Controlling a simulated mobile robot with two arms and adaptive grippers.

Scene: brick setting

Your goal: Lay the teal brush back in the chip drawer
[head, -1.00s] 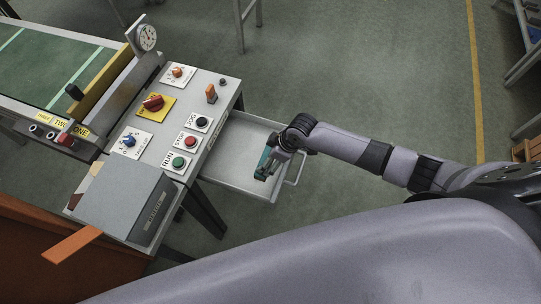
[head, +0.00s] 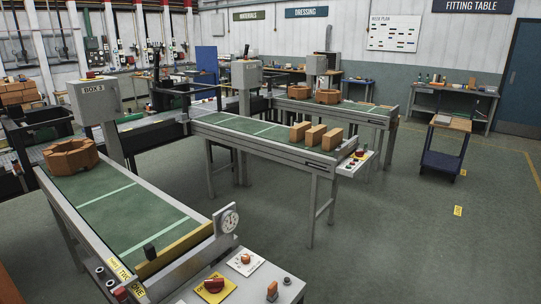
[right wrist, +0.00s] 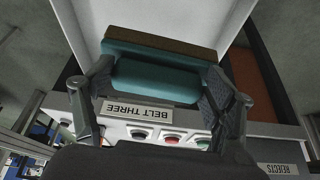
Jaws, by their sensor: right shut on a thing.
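The teal brush (right wrist: 155,82), with a brown bristle strip along its far edge, is in the right wrist view. My right gripper (right wrist: 160,75) is shut on it, one finger at each end. Beyond the brush is the pale grey inside of the chip drawer (right wrist: 95,12). I cannot tell whether the brush touches the drawer floor. The head view now shows neither the brush, the drawer nor either gripper.
In the right wrist view, a BELT THREE label (right wrist: 138,111) and the control panel's buttons (right wrist: 172,136) are close by. In the head view, the panel (head: 238,284) adjoins a green belt (head: 110,205); open floor (head: 400,240) lies to the right.

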